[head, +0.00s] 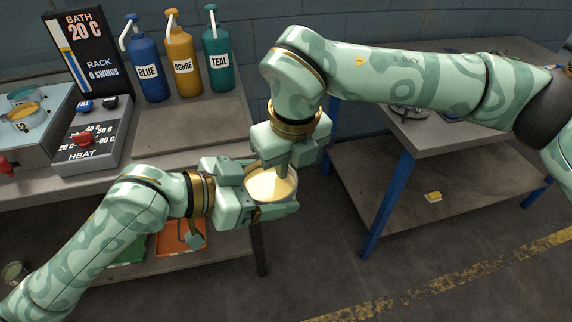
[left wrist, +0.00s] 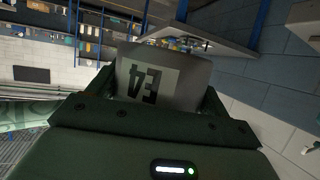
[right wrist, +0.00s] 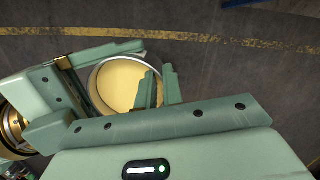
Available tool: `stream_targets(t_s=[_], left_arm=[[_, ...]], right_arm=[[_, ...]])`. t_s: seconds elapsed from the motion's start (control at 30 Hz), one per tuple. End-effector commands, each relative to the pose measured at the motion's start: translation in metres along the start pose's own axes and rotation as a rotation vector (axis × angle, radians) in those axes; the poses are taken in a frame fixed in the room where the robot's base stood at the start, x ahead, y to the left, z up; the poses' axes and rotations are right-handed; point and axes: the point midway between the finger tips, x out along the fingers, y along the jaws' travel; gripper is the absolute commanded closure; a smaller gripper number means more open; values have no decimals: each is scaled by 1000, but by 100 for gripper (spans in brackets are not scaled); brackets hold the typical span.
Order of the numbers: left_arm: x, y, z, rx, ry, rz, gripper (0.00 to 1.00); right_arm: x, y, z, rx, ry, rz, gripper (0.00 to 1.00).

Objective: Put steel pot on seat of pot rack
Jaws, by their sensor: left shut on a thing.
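The steel pot (head: 271,186) has a pale yellow inside and is held in the air in front of the bench. My left gripper (head: 268,190) is shut around its sides. In the left wrist view the pot (left wrist: 178,80) shows its grey wall with dark characters on a label. My right gripper (head: 273,165) points down at the pot's rim from above. In the right wrist view its fingers (right wrist: 160,87) are close together at the rim, one over the pot's inside; I cannot tell whether they grip it. I cannot clearly identify the pot rack's seat.
A grey dyeing unit (head: 38,112) with round vessels stands on the bench at left, beside a heat control box (head: 92,140). Blue (head: 147,70), ochre (head: 183,65) and teal (head: 218,62) bottles stand behind a clear mat (head: 190,126). A blue-legged table (head: 390,200) is at right.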

Motion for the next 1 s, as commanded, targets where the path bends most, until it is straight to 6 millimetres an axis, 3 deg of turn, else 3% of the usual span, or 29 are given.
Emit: stream_targets(t_s=[0.03, 0.1, 0.43, 0.8, 1.0], left_arm=[[0, 1, -2, 0, 4, 2, 18], [0, 1, -2, 0, 4, 3, 0], [-8, 0, 0, 1, 1, 0, 0], [-85, -1, 1, 1, -2, -1, 0], [-112, -1, 1, -1, 1, 1, 0]], right_arm=[[-2, 5, -1, -11, -1, 7, 100], [-2, 5, 0, -11, -2, 7, 100], [-2, 4, 0, -8, -2, 5, 100], [-1, 3, 0, -8, -2, 5, 100], [-1, 3, 0, -7, -1, 5, 100]])
